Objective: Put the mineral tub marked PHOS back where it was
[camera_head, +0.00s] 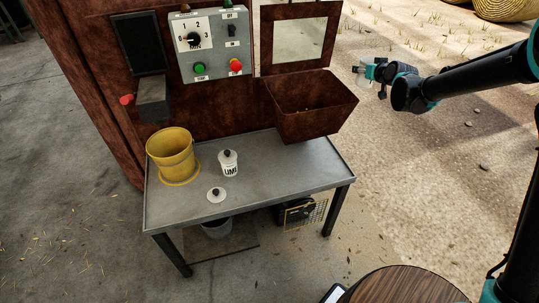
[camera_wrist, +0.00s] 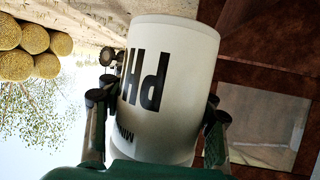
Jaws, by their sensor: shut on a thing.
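A white tub (camera_wrist: 180,60) with the black letters "PH" and part of a second word fills the middle of the wrist view. The rest of its lettering is out of sight. My gripper (camera_wrist: 158,110) is shut on it, with a finger at each side. In the head view my gripper (camera_head: 359,70) is out to the right of the rusty hopper, above the ground and away from the table (camera_head: 280,178); the tub cannot be made out there. A white tub marked LIME (camera_head: 230,169) stands on the table. A loose white lid with a dark knob (camera_head: 216,194) lies in front of it.
A yellow bucket (camera_head: 171,158) stands at the table's left. The hopper (camera_head: 312,112) juts over the back right. A control panel (camera_head: 213,45) is above. The table's front and right are bare. A wooden round top (camera_head: 410,287) is at the bottom right.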

